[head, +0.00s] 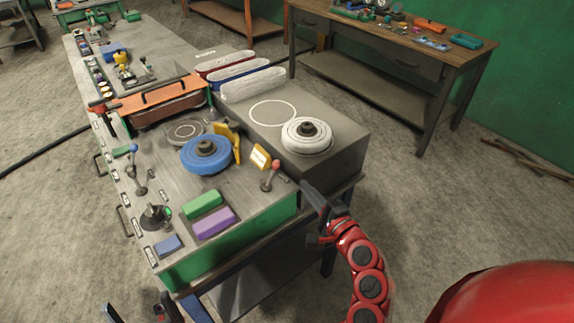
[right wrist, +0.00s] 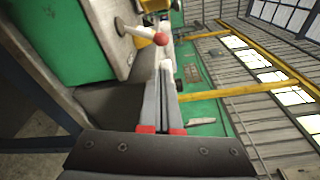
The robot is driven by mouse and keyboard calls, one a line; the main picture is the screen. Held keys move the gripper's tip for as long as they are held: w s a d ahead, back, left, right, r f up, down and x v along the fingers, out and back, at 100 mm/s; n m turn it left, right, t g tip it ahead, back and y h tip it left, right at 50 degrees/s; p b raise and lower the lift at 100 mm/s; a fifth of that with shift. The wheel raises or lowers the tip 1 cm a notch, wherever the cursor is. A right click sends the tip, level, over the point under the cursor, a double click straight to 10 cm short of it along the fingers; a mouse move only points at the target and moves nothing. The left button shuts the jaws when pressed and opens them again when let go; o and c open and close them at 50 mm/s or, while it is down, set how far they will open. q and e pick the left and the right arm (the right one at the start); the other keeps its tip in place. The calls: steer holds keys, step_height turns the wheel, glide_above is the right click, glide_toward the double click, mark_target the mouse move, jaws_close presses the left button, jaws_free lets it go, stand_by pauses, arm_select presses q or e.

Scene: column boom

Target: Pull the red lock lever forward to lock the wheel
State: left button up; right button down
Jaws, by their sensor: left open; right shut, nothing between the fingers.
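A lever with a red ball knob (head: 275,164) stands on the bench top near its right edge, beside a yellow tag (head: 261,157). The same red knob (right wrist: 159,38) shows at the upper middle of the right wrist view, on a pale stem. The blue wheel (head: 205,154) lies flat to the left of the lever. My right gripper (head: 304,183) is shut and empty, to the right of the lever and apart from it. Its closed fingers (right wrist: 165,68) point toward the knob's side. My left gripper (head: 140,311) is open and empty at the bottom edge, partly cut off.
A white wheel (head: 306,135) lies on a grey block behind the lever. Green (head: 202,205) and purple (head: 214,223) blocks lie on the front of the bench. A blue-knobbed lever (head: 134,149) stands at left. A second table (head: 390,50) stands behind.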

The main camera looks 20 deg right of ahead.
stand_by(0.3)
steer(key=p, duration=0.2)
glide_above(287, 181)
steer(key=shift+s, duration=0.45)
steer(key=shift+w+f, duration=0.2)
steer(key=shift+w, duration=0.15)
